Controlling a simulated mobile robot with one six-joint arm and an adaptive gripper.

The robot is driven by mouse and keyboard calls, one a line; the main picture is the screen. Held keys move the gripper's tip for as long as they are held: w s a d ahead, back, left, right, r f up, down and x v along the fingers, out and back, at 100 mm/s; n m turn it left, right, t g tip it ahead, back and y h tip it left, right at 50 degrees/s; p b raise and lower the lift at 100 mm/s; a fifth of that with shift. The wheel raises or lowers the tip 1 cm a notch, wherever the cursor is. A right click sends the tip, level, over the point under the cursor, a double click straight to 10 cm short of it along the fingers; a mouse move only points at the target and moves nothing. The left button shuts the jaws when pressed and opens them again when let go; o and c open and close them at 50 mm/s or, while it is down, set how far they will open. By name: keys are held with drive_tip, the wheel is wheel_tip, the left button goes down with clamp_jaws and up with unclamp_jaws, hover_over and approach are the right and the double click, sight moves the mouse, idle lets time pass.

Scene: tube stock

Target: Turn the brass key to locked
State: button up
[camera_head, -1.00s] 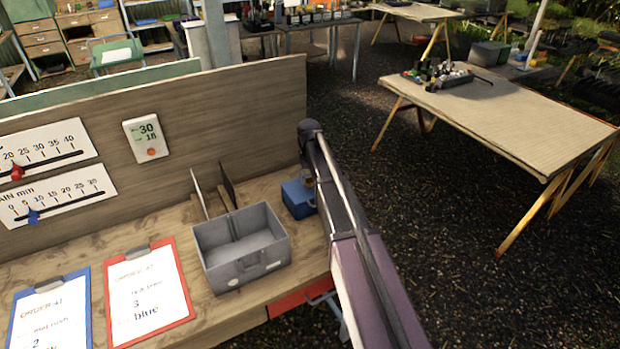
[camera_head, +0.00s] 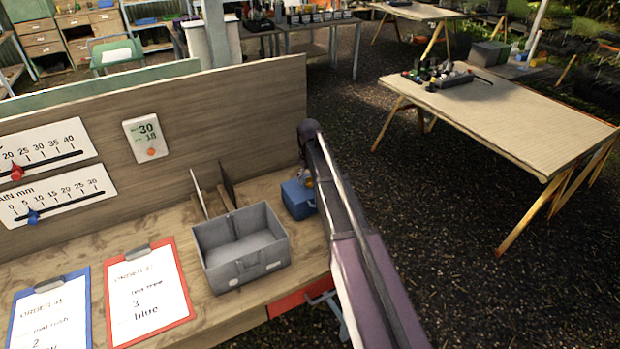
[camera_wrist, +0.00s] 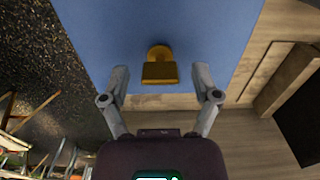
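The brass key (camera_wrist: 159,66) shows in the wrist view on the flat face of a blue box (camera_wrist: 215,30). Its flat bow points toward my gripper, with a round brass part behind it. My gripper (camera_wrist: 160,78) is open, with one finger on each side of the key and a gap to both. In the head view the blue box (camera_head: 298,199) stands at the right end of the bench. My arm covers its right part, and the key is mostly hidden there. I cannot read any lock marking.
A grey bin (camera_head: 241,248) stands on the bench (camera_head: 216,303) left of the blue box. Two clipboards lie further left, the red one (camera_head: 150,293) nearer. A wooden back panel (camera_head: 230,110) rises behind. A red drawer front (camera_head: 290,298) is below the bench edge.

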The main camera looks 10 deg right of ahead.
drive_tip(key=s+m, duration=0.3)
drive_tip(key=s, duration=2.6)
drive_tip(key=shift+m, duration=0.4)
drive_tip(key=shift+s+d, duration=0.1)
